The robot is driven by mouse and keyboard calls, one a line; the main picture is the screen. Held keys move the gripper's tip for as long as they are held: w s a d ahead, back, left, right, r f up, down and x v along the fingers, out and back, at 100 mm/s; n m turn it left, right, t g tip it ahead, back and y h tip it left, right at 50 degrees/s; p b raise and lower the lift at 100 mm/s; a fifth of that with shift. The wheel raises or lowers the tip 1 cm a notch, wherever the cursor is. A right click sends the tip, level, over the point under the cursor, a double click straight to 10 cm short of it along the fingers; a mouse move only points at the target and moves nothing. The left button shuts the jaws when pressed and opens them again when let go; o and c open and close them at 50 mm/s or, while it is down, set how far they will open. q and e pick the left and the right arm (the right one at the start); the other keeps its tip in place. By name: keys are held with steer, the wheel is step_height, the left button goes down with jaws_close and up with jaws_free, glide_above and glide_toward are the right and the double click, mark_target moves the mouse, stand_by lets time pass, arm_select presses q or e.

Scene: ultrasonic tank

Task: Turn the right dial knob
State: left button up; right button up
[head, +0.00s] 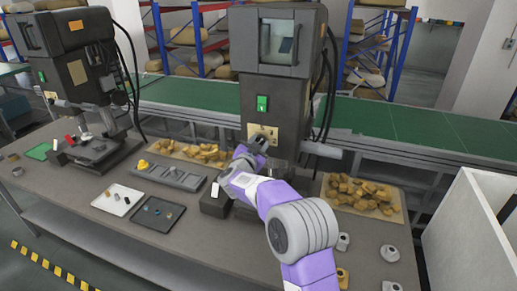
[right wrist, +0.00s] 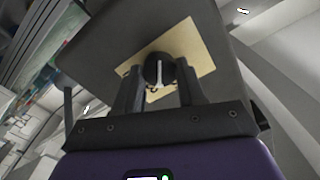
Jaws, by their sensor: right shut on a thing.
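The dial knob (right wrist: 156,67) is black and round with a white pointer line, set on a yellowish plate (right wrist: 196,52) on a dark grey housing. In the head view the plate (head: 256,129) is on the front of the right machine's column, and my gripper largely hides the knob. My right gripper (right wrist: 158,78) is shut on the knob, one finger on each side of it. In the head view, the right gripper (head: 254,146) reaches up to the plate from the front. My left gripper is not in view.
A similar machine (head: 72,60) stands at left. On the table (head: 75,240) are a white tray (head: 118,209), a dark tray (head: 142,226), a grey rack (head: 158,178) and piles of yellow-brown parts (head: 362,187). A white box (head: 465,240) stands at right. A green conveyor runs behind.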

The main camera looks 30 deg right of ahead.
steer(key=shift+m+b, duration=0.45)
steer(key=shift+m, duration=0.35)
steer(key=o, duration=1.1)
steer(key=shift+c, duration=0.2)
steer(key=v, duration=0.7)
steer(key=shift+s+a+b, duration=0.2)
steer(key=shift+s+b, duration=0.05)
steer(key=shift+b, duration=0.2)
